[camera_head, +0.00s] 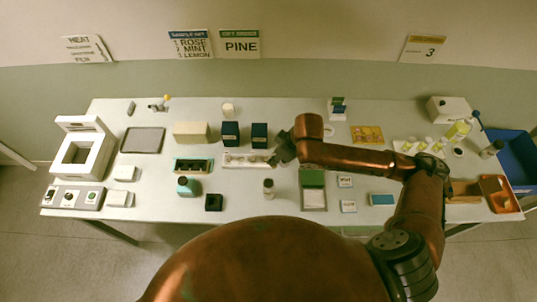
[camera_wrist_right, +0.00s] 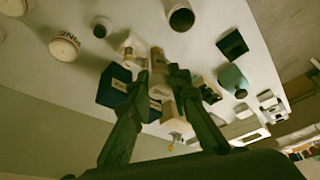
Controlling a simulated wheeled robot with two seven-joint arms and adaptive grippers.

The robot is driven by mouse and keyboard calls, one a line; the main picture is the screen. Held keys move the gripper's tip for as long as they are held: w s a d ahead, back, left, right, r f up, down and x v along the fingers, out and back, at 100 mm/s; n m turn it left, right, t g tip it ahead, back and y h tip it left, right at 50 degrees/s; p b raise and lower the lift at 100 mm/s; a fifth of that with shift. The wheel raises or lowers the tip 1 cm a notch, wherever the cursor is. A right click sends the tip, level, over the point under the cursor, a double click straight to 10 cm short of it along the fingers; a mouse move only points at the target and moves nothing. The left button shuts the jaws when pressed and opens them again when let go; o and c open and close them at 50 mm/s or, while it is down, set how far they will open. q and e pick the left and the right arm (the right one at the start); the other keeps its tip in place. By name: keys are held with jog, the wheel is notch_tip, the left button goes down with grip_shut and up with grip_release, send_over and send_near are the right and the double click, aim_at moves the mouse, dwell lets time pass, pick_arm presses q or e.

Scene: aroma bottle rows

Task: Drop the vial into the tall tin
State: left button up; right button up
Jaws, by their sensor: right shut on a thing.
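My right gripper (camera_head: 278,155) is over the middle of the table, near the right end of a pale rack (camera_head: 245,160). In the right wrist view its two dark fingers (camera_wrist_right: 158,70) are closed around a small pale vial (camera_wrist_right: 157,58), which is partly hidden by the fingertips. In the wrist view two white round containers with reddish print, one nearer (camera_wrist_right: 64,46) and one at the corner (camera_wrist_right: 14,6), stand at the left. My left gripper is not in view.
Two dark blue boxes (camera_head: 230,134) and a beige box (camera_head: 191,132) stand behind the rack.

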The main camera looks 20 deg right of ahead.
jog(key=s+a+r+n+g+y+p, duration=0.1)
jog(key=s+a+r+n+g+p, duration=0.2)
jog(key=n+p, duration=0.35)
pick_arm(q)
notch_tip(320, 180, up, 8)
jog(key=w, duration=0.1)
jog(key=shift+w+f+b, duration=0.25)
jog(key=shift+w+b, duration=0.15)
jog(key=shift+b, duration=0.05)
pick_arm(e)
notch_tip(320, 180, down, 8)
jog(key=shift+s+r+t, duration=0.15)
jog(key=shift+s+t, duration=0.2)
jog(key=shift+t, duration=0.05)
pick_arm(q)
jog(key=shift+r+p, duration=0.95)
pick_arm(e)
jog(key=shift+a, duration=0.15)
dwell(0.8)
